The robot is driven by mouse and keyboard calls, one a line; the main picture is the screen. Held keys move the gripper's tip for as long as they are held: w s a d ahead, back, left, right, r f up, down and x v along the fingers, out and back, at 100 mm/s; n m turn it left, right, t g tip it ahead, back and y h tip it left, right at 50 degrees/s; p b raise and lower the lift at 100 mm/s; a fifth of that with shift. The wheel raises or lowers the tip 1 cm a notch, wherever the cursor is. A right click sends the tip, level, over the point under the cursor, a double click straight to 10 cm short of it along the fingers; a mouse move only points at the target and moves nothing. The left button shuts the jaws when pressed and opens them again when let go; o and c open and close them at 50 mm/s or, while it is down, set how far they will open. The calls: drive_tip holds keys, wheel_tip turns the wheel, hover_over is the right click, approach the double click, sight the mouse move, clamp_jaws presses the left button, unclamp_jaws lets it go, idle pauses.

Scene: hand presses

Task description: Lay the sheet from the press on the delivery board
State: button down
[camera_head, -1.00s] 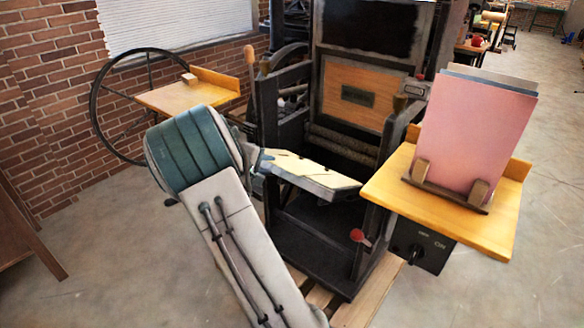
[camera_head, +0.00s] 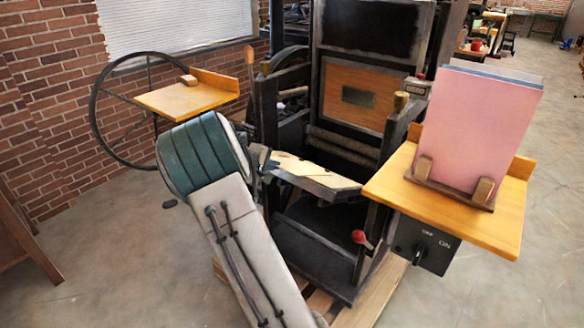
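A cream-coloured flat surface (camera_head: 310,170), perhaps the sheet, lies on the tilted platen of the black press (camera_head: 325,240). I cannot tell paper from the platen's covering. A bare wooden board (camera_head: 185,101) at the left of the press, with a raised back edge and a small block (camera_head: 188,80) on it, looks like the delivery board. My arm reaches up from the bottom. My gripper (camera_head: 264,166) is mostly hidden behind its wrist, close to the platen's left edge. Its fingers do not show clearly, nor whether it touches anything.
A second wooden board (camera_head: 440,208) at the right carries a rack (camera_head: 452,188) of upright pink sheets (camera_head: 485,125). Below it hangs a black switch box (camera_head: 424,245). A red-knobbed lever (camera_head: 360,237) and a large spoked wheel (camera_head: 96,125) stick out. Floor at the left is clear.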

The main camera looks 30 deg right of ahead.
drive_tip(key=shift+a, duration=0.1)
drive_tip(key=s+a+r+p, duration=0.1)
drive_tip(key=a+r, duration=0.3)
drive_tip(key=r, duration=0.2)
drive_tip(key=shift+s+a, duration=0.2)
drive_tip(key=shift+a, duration=0.2)
idle(0.6)
idle(0.7)
